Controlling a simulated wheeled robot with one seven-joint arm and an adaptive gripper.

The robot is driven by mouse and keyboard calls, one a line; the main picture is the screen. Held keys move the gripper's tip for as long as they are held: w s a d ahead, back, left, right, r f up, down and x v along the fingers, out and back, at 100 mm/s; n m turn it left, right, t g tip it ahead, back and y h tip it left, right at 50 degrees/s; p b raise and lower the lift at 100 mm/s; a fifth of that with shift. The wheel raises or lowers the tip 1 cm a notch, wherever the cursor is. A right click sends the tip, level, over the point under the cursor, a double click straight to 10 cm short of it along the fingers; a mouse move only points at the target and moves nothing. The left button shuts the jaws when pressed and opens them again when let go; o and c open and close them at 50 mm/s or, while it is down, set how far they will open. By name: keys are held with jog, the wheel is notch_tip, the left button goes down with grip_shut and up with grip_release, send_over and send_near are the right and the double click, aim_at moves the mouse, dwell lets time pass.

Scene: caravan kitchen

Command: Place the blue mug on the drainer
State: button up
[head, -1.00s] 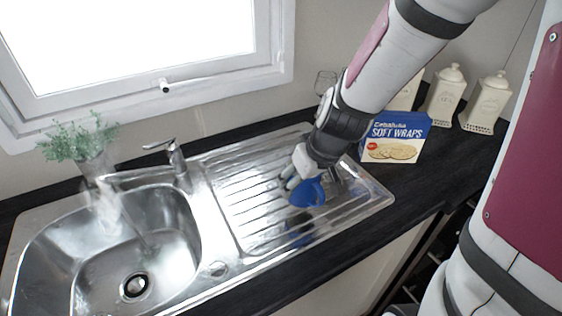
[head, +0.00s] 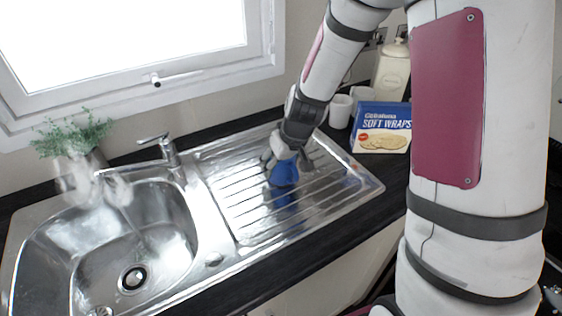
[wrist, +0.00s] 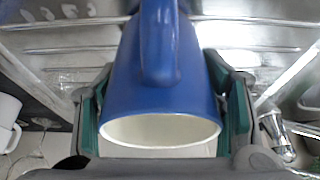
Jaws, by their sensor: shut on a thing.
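The blue mug (head: 284,173) is at the ribbed steel drainer (head: 327,191), right of the sink bowl. In the wrist view the mug (wrist: 158,85) fills the middle, its cream-rimmed mouth toward the camera and its handle on the upper side. My gripper (head: 281,158) is shut on the mug, with a green-padded finger on each side of it. In the head view the mug is at or just above the ribs, with a blue reflection below it; I cannot tell whether it touches.
The sink bowl (head: 135,245) and tap (head: 162,150) are left of the drainer. A potted plant (head: 75,145) stands behind the sink. A soft wraps box (head: 381,128), white mugs (head: 340,110) and a cream canister (head: 391,70) stand behind and right. The drainer's right part is clear.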

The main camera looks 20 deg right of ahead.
jog(key=o, duration=1.9)
jog(key=p+v, duration=0.1)
jog(key=v, duration=1.1)
jog(key=s+r, duration=0.4)
jog(key=s, duration=0.3)
jog(key=s+r+m, duration=0.1)
jog(key=s+r, duration=0.3)
jog(key=s, duration=0.4)
jog(key=s+r+m+h, duration=0.1)
jog(key=s+r, duration=0.3)
jog(key=s, duration=0.3)
jog(key=shift+s+a+r+t, duration=0.25)
jog(key=shift+s+a+t, duration=0.05)
jog(key=shift+s+a, duration=0.1)
